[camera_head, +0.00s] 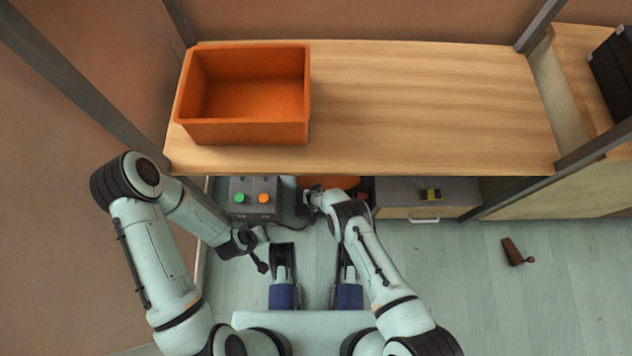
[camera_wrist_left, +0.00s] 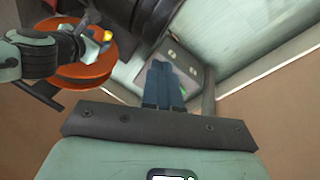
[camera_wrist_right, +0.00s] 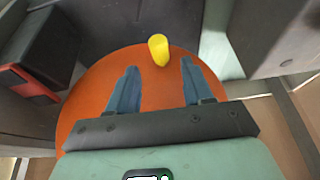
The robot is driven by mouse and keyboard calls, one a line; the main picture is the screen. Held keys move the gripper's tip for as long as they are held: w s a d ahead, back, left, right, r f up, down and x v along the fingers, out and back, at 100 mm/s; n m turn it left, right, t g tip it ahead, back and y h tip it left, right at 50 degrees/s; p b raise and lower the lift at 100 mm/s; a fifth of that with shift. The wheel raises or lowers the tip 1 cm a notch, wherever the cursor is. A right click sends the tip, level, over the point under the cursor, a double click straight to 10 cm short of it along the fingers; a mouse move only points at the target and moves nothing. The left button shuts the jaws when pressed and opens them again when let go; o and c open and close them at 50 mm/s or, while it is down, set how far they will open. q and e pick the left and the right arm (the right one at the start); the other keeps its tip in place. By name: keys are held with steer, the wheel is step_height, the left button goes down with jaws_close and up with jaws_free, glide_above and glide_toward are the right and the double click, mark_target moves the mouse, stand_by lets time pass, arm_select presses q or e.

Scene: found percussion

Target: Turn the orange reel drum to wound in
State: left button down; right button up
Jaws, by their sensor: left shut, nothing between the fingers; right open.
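The orange reel drum (camera_head: 328,182) shows only partly under the shelf edge in the head view, behind my right gripper (camera_head: 314,198). In the right wrist view its round orange face (camera_wrist_right: 90,95) fills the middle, with an upright yellow knob (camera_wrist_right: 158,48) near its far rim. My right gripper (camera_wrist_right: 159,66) is open over the drum face; the knob appears between and just beyond its fingertips. The left wrist view shows the drum side-on (camera_wrist_left: 80,75), with my right wrist beside it. My left gripper (camera_head: 262,267) is shut and empty, left of the drum and apart from it.
A grey box (camera_head: 250,205) with green and orange buttons stands left of the drum. A drawer cabinet (camera_head: 425,212) with a yellow-black item (camera_head: 430,194) stands right. The wooden shelf (camera_head: 430,100), bearing an orange bin (camera_head: 245,133), overhangs. A brown object (camera_head: 515,252) lies on the floor.

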steer(key=b+x, duration=0.2)
steer(key=x, duration=0.1)
steer(key=shift+f+b, duration=0.1)
steer(key=shift+b, duration=0.3)
steer(key=shift+b+x, duration=0.8)
steer(key=shift+b, duration=0.2)
steer(key=shift+w, duration=0.1)
arm_select(q)
steer(key=s+a+f+g, duration=0.2)
steer(key=s+f+g, duration=0.1)
steer(key=s+f, duration=0.5)
steer(key=shift+s+f+n, duration=0.25)
steer(key=shift+s+n, duration=0.15)
arm_select(e)
jaws_close()
